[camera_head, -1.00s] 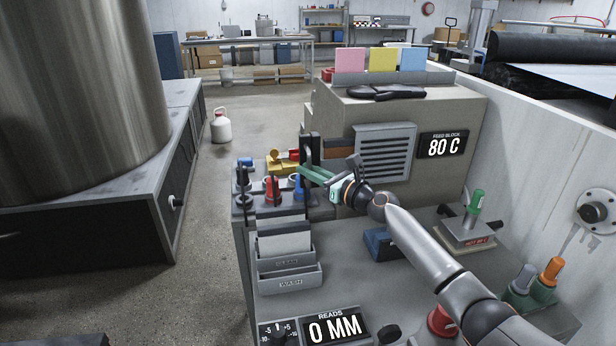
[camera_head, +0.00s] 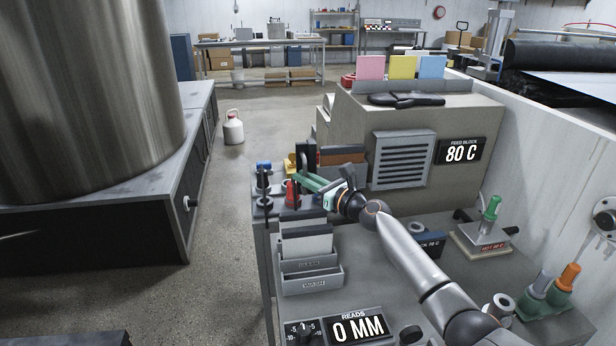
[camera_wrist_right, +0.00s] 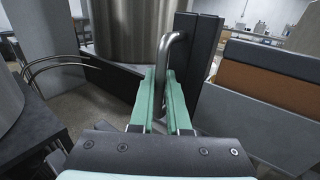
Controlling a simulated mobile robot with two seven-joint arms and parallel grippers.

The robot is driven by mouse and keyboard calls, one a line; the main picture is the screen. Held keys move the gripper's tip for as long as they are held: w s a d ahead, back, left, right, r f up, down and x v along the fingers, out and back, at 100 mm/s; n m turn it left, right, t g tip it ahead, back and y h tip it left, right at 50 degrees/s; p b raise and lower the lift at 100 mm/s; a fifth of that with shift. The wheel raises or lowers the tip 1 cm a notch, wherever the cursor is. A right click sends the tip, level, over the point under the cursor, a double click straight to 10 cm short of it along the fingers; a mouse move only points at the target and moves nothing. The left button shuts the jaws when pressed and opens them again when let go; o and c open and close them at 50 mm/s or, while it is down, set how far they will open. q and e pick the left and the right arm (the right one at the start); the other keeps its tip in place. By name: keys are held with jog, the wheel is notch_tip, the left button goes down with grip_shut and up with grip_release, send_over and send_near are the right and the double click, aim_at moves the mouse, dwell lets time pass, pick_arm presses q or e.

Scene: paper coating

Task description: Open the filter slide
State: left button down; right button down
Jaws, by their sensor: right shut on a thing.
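The filter slide shows as a dark upright plate (camera_head: 307,155) with a bent metal handle at the left side of the grey feed block (camera_head: 420,115). Dark and brown slabs (camera_head: 342,158) show between plate and block. In the right wrist view the dark plate (camera_wrist_right: 193,60) stands just behind the metal handle (camera_wrist_right: 166,58). My right gripper (camera_head: 308,180) has green fingers; they are shut on the handle, one on each side, as the right wrist view (camera_wrist_right: 162,95) shows. My left gripper is not in view.
A rack with red- and blue-topped tools (camera_head: 291,193) stands close left of the handle. Grey bins (camera_head: 310,280) and a "0 MM" readout (camera_head: 360,327) are nearer. A hot plate (camera_head: 482,238) stands at right. Open floor lies left of the bench.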

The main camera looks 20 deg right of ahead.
dwell(0.3)
jog(key=c, duration=1.2)
grip_release()
jog(key=shift+o, duration=0.2)
jog(key=shift+s, duration=0.1)
jog(key=p+v, duration=0.1)
jog(key=v, duration=1.1)
jog(key=shift+s+p, duration=0.15)
jog(key=shift+p, duration=0.15)
